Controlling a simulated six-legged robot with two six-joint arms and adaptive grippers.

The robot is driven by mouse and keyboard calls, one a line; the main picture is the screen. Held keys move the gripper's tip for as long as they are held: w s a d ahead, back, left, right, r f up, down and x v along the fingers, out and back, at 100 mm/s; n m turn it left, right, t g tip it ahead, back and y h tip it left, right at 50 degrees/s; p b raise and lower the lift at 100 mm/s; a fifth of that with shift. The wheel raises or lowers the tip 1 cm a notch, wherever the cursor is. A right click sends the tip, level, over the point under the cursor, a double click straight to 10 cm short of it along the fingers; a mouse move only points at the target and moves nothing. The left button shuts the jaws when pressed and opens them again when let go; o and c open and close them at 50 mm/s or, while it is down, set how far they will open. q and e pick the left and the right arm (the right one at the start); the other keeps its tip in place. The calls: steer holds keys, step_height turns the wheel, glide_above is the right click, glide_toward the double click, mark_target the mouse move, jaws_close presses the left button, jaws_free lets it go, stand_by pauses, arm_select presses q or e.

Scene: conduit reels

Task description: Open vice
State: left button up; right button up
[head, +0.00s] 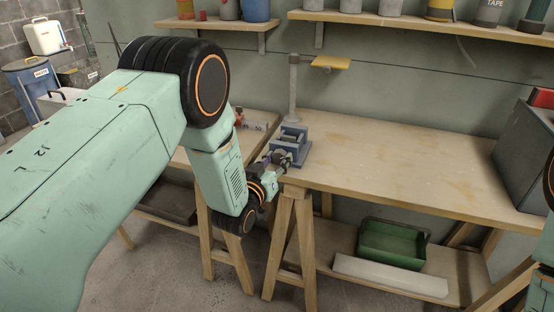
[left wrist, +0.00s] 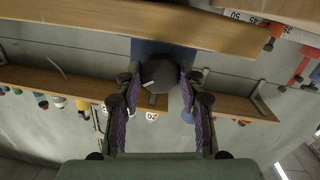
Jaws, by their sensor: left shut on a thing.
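The blue-grey vice (head: 292,141) stands at the front left corner of the wooden workbench, beside a grey post. My left gripper (head: 281,159) is at the front of the vice. In the left wrist view its two fingers (left wrist: 160,88) are shut on a dark, many-sided vice knob (left wrist: 159,73), one finger on each side. A blue part of the vice (left wrist: 150,46) shows behind the knob. My arm and gripper partly cover the vice's front in the head view, and the gap between its jaws is hard to read. My right gripper is not in view.
The workbench top (head: 410,160) is mostly clear, with a dark grey box (head: 520,155) at its right end. A green crate (head: 393,243) sits on the lower shelf.

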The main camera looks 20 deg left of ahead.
arm_select(q)
steer(key=n, duration=0.5)
steer(key=shift+f, duration=0.1)
steer(key=n, duration=0.5)
steer(key=shift+t, duration=0.4)
steer(key=shift+n, duration=0.3)
steer(key=o, duration=0.9)
